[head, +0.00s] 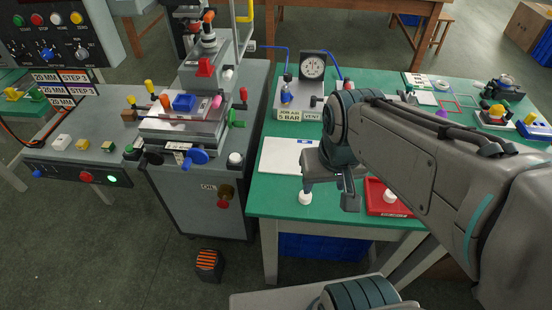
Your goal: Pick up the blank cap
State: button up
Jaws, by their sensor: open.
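A small white cap (305,198) sits on the green table near its front edge. Another white cap (390,196) sits in a red tray (374,188) to the right. Both look plain at this size, and I cannot tell which one is the blank cap. My gripper (329,194) points down over the front of the table, its fingers apart with nothing seen between them. One finger is right above or behind the left white cap in the picture. I cannot tell whether it touches the cap. The other finger hangs between that cap and the red tray.
A white sheet (283,156) lies behind the gripper. A pressure gauge unit (300,97) stands at the back of the table. The grey pad printer (204,140) stands left of the table, with a foot pedal (209,265) on the floor. Several small items crowd the far right.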

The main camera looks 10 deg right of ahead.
aim_at(302, 199)
jog(key=z, duration=2.45)
jog(key=k, duration=1.1)
jog(key=u, duration=1.35)
jog(key=i, duration=0.5)
jog(key=u, duration=0.05)
